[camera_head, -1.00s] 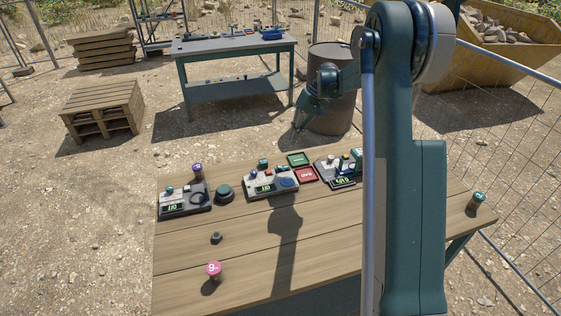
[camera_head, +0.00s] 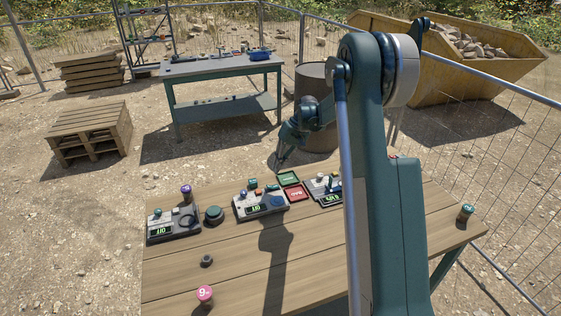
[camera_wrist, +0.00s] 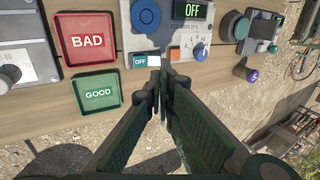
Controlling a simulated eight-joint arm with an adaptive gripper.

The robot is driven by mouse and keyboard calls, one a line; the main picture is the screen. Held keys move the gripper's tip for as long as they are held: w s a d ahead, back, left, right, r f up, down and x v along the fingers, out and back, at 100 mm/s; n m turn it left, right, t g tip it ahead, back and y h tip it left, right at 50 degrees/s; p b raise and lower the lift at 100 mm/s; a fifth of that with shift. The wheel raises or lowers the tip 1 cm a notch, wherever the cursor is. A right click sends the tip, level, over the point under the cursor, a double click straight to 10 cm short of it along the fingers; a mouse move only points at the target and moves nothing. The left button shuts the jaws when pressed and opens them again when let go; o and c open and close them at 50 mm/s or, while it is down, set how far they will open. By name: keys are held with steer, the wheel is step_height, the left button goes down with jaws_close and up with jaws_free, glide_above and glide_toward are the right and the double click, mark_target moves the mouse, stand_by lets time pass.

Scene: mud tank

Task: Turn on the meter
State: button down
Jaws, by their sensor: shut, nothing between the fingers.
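A grey meter (camera_head: 262,206) with a display reading OFF sits in the middle of the back row on the wooden table. The wrist view shows the meter (camera_wrist: 172,38) close up, with its OFF display, a round blue part, a small blue knob (camera_wrist: 201,52) and a white-and-blue switch (camera_wrist: 141,61) labelled OFF. My gripper (camera_wrist: 166,76) is shut and empty, its fingertips by the meter's edge, just right of the switch in the wrist view. I cannot tell whether they touch it. In the head view my gripper (camera_head: 279,163) is behind the meter.
A red BAD tray (camera_wrist: 86,38) and green GOOD tray (camera_wrist: 96,91) lie beside the meter. Another OFF device (camera_head: 172,225) and a round green button (camera_head: 213,215) stand left; a third device (camera_head: 322,190) is partly hidden by my arm. The table's front middle is mostly clear.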

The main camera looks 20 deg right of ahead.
mark_target(270, 186)
steer(key=x, duration=0.8)
steer(key=shift+a+f, duration=0.1)
stand_by(0.3)
steer(key=shift+a+f+h, duration=0.2)
steer(key=shift+h, duration=0.1)
steer(key=shift+b, duration=0.3)
steer(key=shift+a+f+h, duration=0.25)
steer(key=shift+h, duration=0.15)
steer(key=shift+d, duration=0.4)
steer(key=shift+d+r, duration=0.15)
steer(key=shift+d, duration=0.3)
